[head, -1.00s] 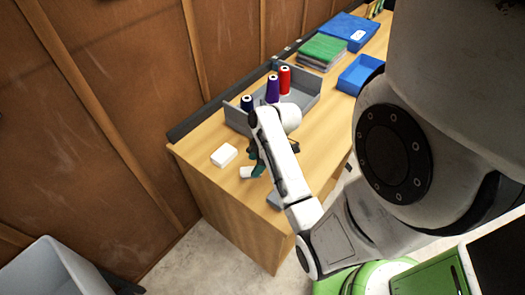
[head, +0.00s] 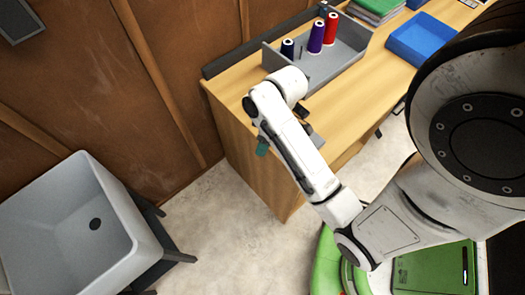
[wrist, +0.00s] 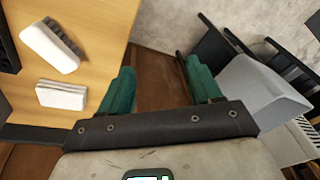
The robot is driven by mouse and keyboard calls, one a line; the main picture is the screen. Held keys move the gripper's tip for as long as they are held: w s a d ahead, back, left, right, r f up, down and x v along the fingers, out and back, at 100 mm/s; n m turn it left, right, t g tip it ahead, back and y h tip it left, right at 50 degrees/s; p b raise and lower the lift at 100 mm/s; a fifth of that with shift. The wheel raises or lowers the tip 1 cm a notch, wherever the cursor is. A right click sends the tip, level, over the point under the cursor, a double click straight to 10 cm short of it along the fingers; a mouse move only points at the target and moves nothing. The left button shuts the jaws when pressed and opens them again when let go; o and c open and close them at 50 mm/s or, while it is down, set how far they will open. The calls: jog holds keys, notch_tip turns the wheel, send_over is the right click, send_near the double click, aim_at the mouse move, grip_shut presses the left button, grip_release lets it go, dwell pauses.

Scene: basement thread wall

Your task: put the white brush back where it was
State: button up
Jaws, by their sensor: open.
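The white brush (wrist: 50,45), with dark grey bristles along one side, lies on the wooden table in the wrist view. In the head view one teal fingertip of my gripper (head: 262,148) shows below my wrist.
The wooden table (head: 350,105) holds a grey tray (head: 345,62) with dark blue, purple and red thread cones, and a blue bin (head: 422,42). A grey sink basin (head: 75,225) stands on dark legs at the left. Bare floor lies between table and sink.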

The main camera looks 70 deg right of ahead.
jog(key=s+a+m+g+h, duration=0.1)
jog(key=s+a, duration=0.1)
jog(key=a, duration=0.9)
jog(key=shift+s+f+m+h, duration=0.15)
jog(key=shift+s+m+h, duration=0.05)
jog(key=shift+m+h, duration=0.1)
